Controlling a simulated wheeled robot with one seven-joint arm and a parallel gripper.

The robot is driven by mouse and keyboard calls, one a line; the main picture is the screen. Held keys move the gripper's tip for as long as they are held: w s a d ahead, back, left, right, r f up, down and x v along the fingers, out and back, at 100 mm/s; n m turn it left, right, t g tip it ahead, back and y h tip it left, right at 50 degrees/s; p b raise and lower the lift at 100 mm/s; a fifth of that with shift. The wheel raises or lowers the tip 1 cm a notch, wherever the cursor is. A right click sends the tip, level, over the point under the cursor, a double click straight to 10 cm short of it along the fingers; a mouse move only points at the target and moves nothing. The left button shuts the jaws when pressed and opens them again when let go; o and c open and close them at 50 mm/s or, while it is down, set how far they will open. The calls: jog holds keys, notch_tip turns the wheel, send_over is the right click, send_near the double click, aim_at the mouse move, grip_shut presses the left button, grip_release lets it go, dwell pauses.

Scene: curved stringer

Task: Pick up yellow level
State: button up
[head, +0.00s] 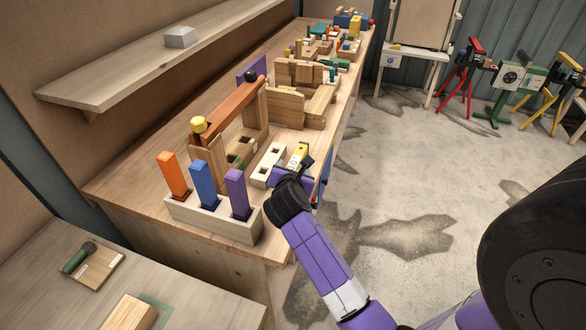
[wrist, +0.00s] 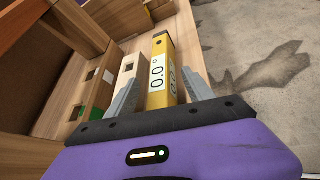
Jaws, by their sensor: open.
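The yellow level (wrist: 161,72) is a yellow bar with white labels reading 0.0°. In the wrist view it lies between the two grey fingers of my gripper (wrist: 160,95), which are spread on either side of it with visible space. In the head view the level (head: 298,154) stands near the right edge of the workbench, partly hidden behind my gripper (head: 302,168). My gripper is open and holds nothing. Whether a finger touches the level cannot be told.
A pale wooden block with square holes (head: 268,165) lies left of the level. A holder (head: 215,222) with orange, blue and purple bars stands nearer. An orange beam (head: 228,105) on wooden posts rises behind.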

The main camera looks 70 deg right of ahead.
jog(key=shift+x, duration=1.2)
grip_shut()
